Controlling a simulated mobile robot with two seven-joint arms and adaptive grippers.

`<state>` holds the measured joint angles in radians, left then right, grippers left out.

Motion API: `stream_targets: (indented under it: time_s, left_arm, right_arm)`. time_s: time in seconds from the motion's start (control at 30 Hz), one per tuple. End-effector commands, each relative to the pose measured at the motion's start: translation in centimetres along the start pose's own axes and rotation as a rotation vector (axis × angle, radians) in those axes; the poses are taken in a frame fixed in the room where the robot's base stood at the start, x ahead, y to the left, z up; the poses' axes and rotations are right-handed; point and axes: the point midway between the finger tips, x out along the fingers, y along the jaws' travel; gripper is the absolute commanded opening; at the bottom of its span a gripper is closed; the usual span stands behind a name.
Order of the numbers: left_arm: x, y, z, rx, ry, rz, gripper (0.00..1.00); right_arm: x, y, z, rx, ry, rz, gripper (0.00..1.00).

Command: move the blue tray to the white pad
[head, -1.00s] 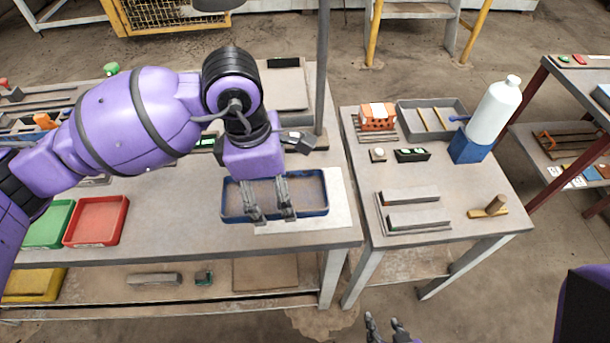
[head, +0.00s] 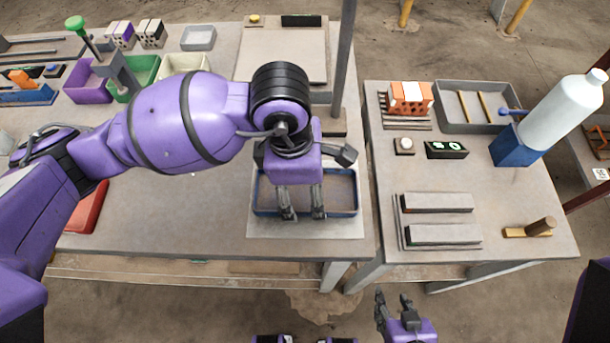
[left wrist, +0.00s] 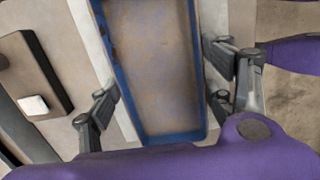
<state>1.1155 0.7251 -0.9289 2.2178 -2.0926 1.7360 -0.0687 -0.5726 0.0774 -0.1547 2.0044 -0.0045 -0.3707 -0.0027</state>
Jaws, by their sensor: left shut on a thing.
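The blue tray (head: 337,213), a long shallow tray with a brown inside, lies over the white pad (head: 300,230) near the table's front right edge. Pad shows along its front and sides. Whether the tray touches the pad or is just above it I cannot tell. My left gripper (head: 303,215) reaches down over the tray and is shut on it. In the left wrist view its fingers (left wrist: 162,78) stand at either side of the tray (left wrist: 150,140). My right gripper (head: 393,298) is open and empty, low in front of the tables.
A grey post (head: 344,60) rises behind the pad. The right table holds an orange brick (head: 408,98), grey bars (head: 437,203), a grey bin (head: 470,115) and a white bottle (head: 563,110) on a blue block. A red tray (head: 86,208) is partly hidden by my left arm.

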Motion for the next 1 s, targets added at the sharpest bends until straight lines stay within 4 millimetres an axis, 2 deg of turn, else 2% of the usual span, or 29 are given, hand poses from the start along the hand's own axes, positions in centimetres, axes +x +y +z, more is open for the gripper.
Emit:
stream_targets:
  time_s: [0.2,0.37,0.4,0.53,0.87,1.0]
  left_arm:
    - [-0.1,0.1,0.1,0.001,-0.002,0.006,0.3]
    - [0.3,0.0,0.0,0.0,-0.003,0.004,0.3]
    - [0.4,0.0,0.0,0.0,-0.001,0.004,0.77]
    - [0.3,0.0,0.0,0.0,-0.001,0.004,0.93]
    - [0.2,0.1,0.0,0.0,-0.001,0.004,0.93]
    - [-0.7,0.1,0.1,0.001,-0.002,0.007,0.93]
  right_arm:
    - [0.5,-0.2,-1.2,-0.003,0.022,-0.004,0.4]
    - [0.5,-0.1,-0.7,-0.003,0.014,-0.004,0.4]
    - [0.5,-0.1,-0.7,-0.003,0.014,-0.004,0.4]
    - [0.5,-0.1,-0.6,-0.002,0.012,-0.003,0.4]
    - [0.3,-0.1,-0.4,0.0,0.008,-0.002,0.4]
    - [0.2,-0.1,-0.7,0.001,0.012,-0.001,0.4]
